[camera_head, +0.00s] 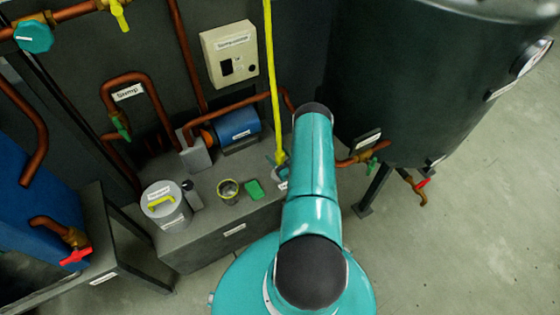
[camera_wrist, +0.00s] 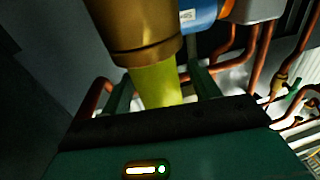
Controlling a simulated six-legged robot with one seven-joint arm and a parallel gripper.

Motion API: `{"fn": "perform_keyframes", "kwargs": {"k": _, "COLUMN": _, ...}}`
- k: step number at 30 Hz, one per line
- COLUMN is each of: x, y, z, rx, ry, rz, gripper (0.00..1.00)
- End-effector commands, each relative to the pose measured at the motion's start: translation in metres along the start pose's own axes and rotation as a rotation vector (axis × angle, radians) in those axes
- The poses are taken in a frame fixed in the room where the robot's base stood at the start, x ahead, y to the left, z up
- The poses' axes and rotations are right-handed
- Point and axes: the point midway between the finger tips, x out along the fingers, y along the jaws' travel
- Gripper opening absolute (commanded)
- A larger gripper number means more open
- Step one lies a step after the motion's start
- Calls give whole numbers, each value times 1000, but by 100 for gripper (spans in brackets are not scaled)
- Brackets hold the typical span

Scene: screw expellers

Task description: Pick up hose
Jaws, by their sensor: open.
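The hose (camera_head: 272,80) appears to be the long yellow line hanging down in the head view, ending low beside my arm. In the wrist view a yellow hose section (camera_wrist: 157,86) with a wide brass-coloured fitting (camera_wrist: 133,32) lies between the two dark green fingers of my gripper (camera_wrist: 160,88). The fingers stand apart on either side of it. I cannot tell whether either touches it. In the head view my arm hides most of the gripper.
A grey plinth (camera_head: 205,238) bears a grey canister (camera_head: 166,207), a small cup (camera_head: 229,191), a green piece (camera_head: 254,190) and a blue motor (camera_head: 238,127). A large dark tank (camera_head: 420,80) stands right. Copper pipes (camera_head: 155,85) run along the wall. Floor at right is clear.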

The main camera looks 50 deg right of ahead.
Motion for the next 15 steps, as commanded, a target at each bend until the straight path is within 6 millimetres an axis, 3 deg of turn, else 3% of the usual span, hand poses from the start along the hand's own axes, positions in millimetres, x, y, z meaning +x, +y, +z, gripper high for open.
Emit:
{"fn": "perform_keyframes", "kwargs": {"k": 7, "x": 4, "y": 0, "z": 0, "rx": 1, "ry": -2, "rz": 1, "gripper": 61}}
{"fn": "perform_keyframes", "kwargs": {"k": 15, "x": 4, "y": 0, "z": 0, "rx": 1, "ry": -1, "rz": 1, "gripper": 10}}
